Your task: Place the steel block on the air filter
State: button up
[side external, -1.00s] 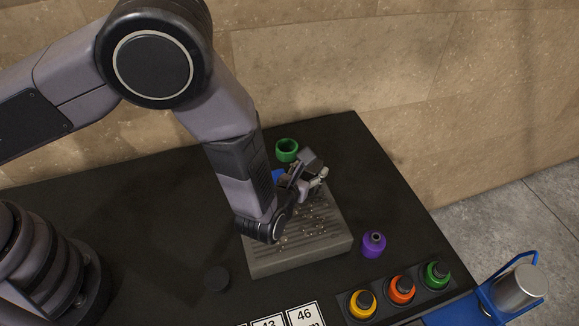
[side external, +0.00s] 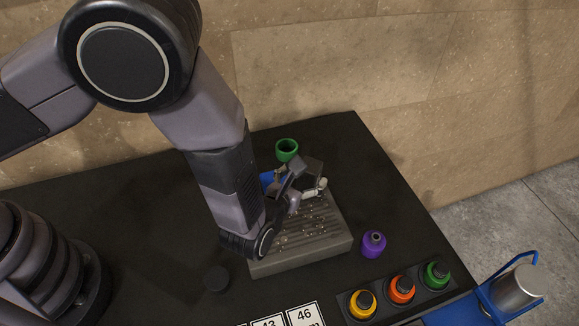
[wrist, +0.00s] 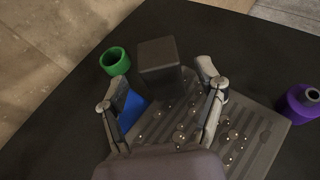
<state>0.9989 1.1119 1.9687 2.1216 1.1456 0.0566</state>
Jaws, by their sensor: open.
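The steel block (wrist: 160,56), a dark grey cube, stands at the far end of the ribbed slab in the wrist view. It also shows in the side view (side external: 314,168), partly behind my gripper. I take the grey ribbed slab (side external: 300,262) with small shiny balls on top to be the air filter; it also shows in the wrist view (wrist: 262,140). I cannot tell whether the block rests on it. My gripper (side external: 300,178) is over the slab's far part. In the wrist view its fingers (wrist: 162,76) are spread, with the block between and just beyond the tips.
A green ring (side external: 287,149) lies behind the slab. A blue thing (wrist: 132,108) is partly hidden by my left finger. A purple bottle-like part (side external: 373,244) stands to the right. Yellow, orange and green buttons (side external: 401,289) line the front. A dark disc (side external: 216,279) lies front left.

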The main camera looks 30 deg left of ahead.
jog(key=v, duration=0.3)
jog(key=shift+a+r, duration=0.15)
jog(key=shift+r, duration=0.15)
jog(key=w+a+r+n+g+y, duration=0.35)
jog(key=a+r+n+y, duration=0.35)
jog(key=a+r+n, duration=0.65)
jog(key=s+a+r+n+g+y, duration=0.1)
jog(key=s+a+r+n+g, duration=0.3)
jog(key=a, duration=0.4)
jog(key=s+a+r+n+g, duration=0.1)
jog(key=s+a+r+n, duration=0.4)
jog(key=a, duration=0.4)
jog(key=s+r+n+h, duration=0.3)
jog(key=s+n+h, duration=0.1)
jog(key=s+n, duration=0.2)
jog(key=s+a+r+n+h, duration=0.1)
jog(key=s+r+n+h, duration=0.3)
jog(key=s+n, duration=0.3)
jog(key=shift+s+a, duration=0.2)
jog(key=shift+s, duration=0.85)
